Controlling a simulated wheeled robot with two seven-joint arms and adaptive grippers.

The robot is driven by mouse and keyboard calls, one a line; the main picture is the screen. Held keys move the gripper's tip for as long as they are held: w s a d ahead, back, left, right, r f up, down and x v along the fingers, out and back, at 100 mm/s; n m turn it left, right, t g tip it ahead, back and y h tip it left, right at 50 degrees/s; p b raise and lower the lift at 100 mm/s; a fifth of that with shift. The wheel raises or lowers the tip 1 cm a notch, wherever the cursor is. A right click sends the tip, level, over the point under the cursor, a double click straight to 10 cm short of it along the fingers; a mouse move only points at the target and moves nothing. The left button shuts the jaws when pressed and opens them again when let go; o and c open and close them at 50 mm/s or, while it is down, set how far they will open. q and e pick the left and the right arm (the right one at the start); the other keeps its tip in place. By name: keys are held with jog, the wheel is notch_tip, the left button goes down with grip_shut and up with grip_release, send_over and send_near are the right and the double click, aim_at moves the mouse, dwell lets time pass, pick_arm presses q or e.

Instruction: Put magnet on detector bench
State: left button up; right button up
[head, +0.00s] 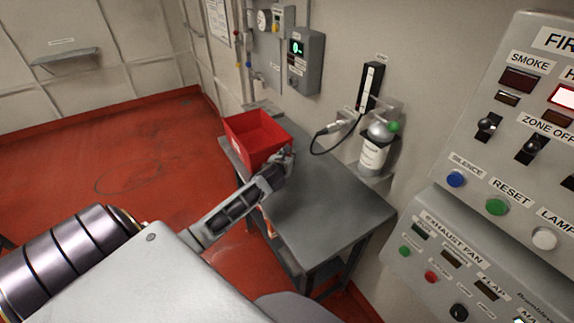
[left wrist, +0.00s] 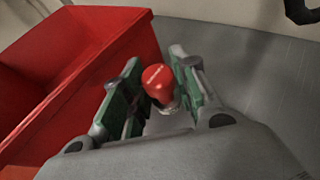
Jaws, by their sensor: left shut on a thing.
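The magnet appears to be the small red-capped piece with a silvery lower part (left wrist: 158,80) in the left wrist view. It sits between the two green-padded fingers of my left gripper (head: 284,160), which is shut on it. The gripper is over the far part of the grey detector bench (head: 325,215), just right of a red bin. Whether the magnet touches the bench top is unclear. In the head view the magnet is too small to make out. My right gripper is not in view.
The open red bin (head: 256,137) stands at the bench's far left, close beside the gripper. A bottle with a green cap (head: 373,155) and a black cable (head: 322,148) are by the wall on the right. The bench's near part is clear. Control panels (head: 500,200) stand at the right.

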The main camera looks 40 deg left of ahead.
pick_arm(q)
jog(key=shift+f, duration=2)
jog(key=shift+f, duration=0.1)
jog(key=o, duration=0.7)
jog(key=shift+o, duration=0.2)
jog(key=shift+v, duration=6.05)
